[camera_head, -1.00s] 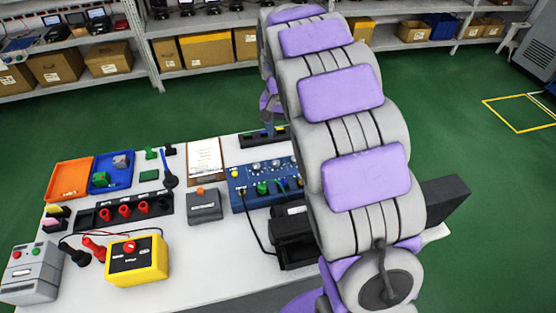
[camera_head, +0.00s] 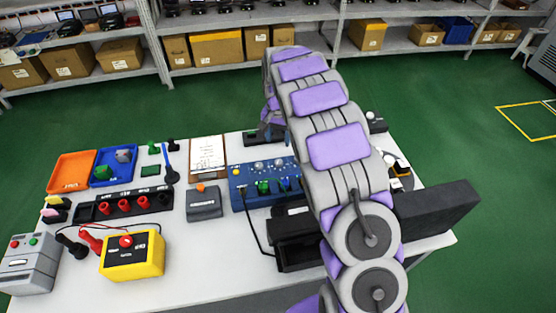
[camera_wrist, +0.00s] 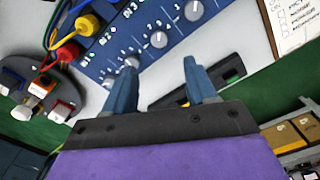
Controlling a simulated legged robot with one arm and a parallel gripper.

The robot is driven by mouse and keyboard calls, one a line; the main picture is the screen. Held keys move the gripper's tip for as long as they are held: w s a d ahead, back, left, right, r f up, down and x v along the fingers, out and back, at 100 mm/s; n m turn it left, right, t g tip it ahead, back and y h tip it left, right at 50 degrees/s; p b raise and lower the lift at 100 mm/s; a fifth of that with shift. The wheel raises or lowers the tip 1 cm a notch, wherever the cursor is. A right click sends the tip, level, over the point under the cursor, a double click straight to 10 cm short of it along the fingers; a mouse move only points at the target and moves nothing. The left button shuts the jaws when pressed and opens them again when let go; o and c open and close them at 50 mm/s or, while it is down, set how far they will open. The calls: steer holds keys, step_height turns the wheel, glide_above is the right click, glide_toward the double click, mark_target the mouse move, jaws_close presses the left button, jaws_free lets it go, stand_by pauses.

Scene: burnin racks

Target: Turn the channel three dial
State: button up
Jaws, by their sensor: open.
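The blue panel (camera_head: 245,196) with grey dials stands on the white table in the head view, with colored plugs at its front. In the wrist view the panel (camera_wrist: 185,50) shows a diagonal row of several round grey dials, one of them (camera_wrist: 159,40) just beyond my fingertips and another (camera_wrist: 132,61) close to the left finger's tip. I cannot read which dial is channel three. My gripper (camera_wrist: 160,65) is open and empty, its two blue fingers spread over the panel's edge. I cannot tell whether the left fingertip touches the dial.
Red and yellow plugs with cables (camera_wrist: 68,52) stand beside the dials. A clipboard (camera_head: 207,157), a grey box with an orange button (camera_head: 204,205) and a yellow box (camera_head: 145,265) lie left of the panel. A black block (camera_head: 437,209) stands at the right. Shelves line the back.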

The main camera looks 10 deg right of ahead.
mark_target(278, 161)
step_height(278, 161, down, 11)
steer(key=shift+r+b, duration=0.1)
steer(key=shift+b, duration=0.95)
steer(key=c, duration=1.1)
